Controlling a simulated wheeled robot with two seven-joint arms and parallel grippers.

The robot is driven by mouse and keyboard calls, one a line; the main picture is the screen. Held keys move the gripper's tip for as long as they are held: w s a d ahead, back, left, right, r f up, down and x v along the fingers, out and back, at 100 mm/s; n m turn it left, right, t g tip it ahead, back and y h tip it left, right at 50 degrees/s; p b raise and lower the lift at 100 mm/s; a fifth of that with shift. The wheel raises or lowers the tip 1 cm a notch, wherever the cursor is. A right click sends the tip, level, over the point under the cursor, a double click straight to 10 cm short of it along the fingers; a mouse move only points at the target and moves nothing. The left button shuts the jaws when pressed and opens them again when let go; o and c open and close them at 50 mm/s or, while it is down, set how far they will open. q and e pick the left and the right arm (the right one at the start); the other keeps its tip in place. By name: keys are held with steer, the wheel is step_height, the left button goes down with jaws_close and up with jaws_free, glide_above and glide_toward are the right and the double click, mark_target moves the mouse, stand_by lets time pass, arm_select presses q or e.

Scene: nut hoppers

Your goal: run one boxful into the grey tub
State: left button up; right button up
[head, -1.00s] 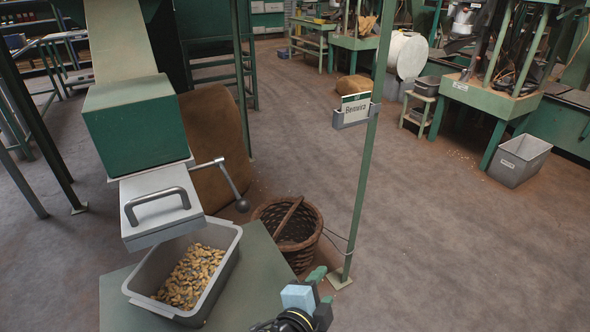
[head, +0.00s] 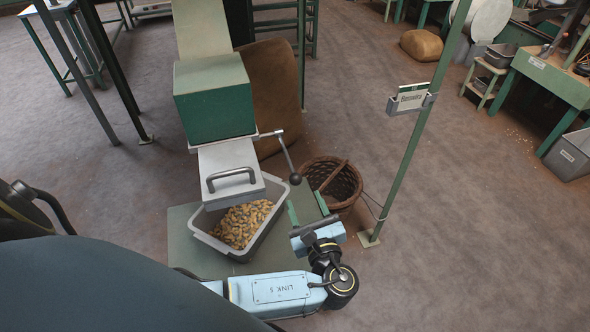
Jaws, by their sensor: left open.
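The green hopper box (head: 213,108) stands under a beige chute, with a grey metal box with a handle (head: 231,172) below it. A crank lever with a black ball knob (head: 295,178) sticks out on its right side, knob end down. The grey tub (head: 270,224) sits on a green table under the metal box and holds a layer of brown nuts (head: 241,222). My left gripper (head: 307,208) is open and empty, just right of the tub and below the knob, apart from the knob. My right gripper is not in view.
A wicker basket (head: 333,183) stands on the floor behind the left gripper. A green post (head: 414,135) with a small sign (head: 411,101) rises to its right. A brown sack (head: 268,95) leans behind the hopper.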

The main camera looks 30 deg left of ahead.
mark_target(296, 180)
arm_select(q)
steer(key=b+x, duration=0.1)
steer(key=x, duration=0.9)
steer(key=shift+w+a, duration=0.25)
steer(key=shift+w, duration=0.05)
jaws_close()
